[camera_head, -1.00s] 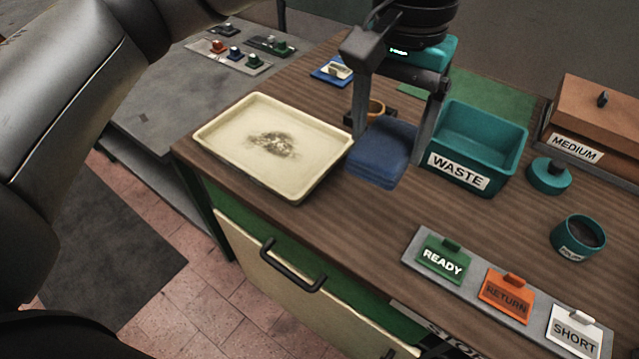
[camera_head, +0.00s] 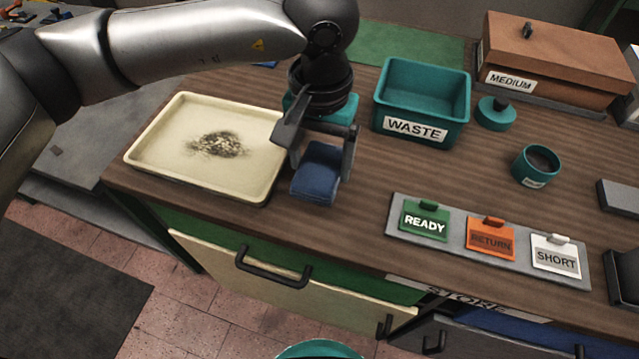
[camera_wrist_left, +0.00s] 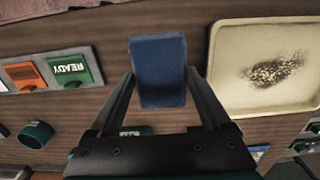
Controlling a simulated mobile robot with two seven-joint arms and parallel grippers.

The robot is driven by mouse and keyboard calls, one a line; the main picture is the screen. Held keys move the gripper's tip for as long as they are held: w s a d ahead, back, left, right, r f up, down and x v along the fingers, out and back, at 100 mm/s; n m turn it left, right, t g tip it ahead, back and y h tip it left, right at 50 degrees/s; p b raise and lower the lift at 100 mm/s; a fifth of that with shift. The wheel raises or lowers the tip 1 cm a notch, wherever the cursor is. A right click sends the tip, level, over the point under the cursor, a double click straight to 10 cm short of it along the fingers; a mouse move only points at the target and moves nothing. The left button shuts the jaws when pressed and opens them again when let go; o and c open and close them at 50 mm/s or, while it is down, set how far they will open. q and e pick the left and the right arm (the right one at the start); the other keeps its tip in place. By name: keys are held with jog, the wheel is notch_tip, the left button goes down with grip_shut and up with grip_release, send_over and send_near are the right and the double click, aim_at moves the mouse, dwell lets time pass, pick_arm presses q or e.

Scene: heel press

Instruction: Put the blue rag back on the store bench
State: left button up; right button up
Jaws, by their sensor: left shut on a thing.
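The blue rag (camera_head: 317,172) is a folded pad between the fingers of my left gripper (camera_head: 318,160), near the right corner of the cream tray. The wrist view shows the rag (camera_wrist_left: 158,72) with a finger on each side; my left gripper (camera_wrist_left: 160,88) is shut on it. I cannot tell whether the rag touches the wood or hangs just above it. A label reading STORE (camera_head: 468,303) is on the front edge of the wooden bench (camera_head: 350,240), partly cut off by the edge. My right gripper is not in view.
The cream tray (camera_head: 150,178) holds a dark dusty patch. The teal WASTE bin (camera_head: 420,90) stands behind right. A strip with READY, RETURN and SHORT cards (camera_head: 400,240) lies at the front. A teal cup (camera_head: 537,165) and lid (camera_head: 495,115) stand right. Bare wood lies between rag and strip.

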aim_at(320, 166)
pick_arm(q)
jog(key=shift+f, duration=3.45)
jog(key=shift+f+b, duration=0.1)
jog(key=shift+b, duration=0.25)
jog(key=o, duration=1.1)
jog(key=shift+o, duration=0.2)
notch_tip(320, 166, up, 12)
jog(key=shift+r+p, duration=0.15)
jog(key=shift+p, duration=0.25)
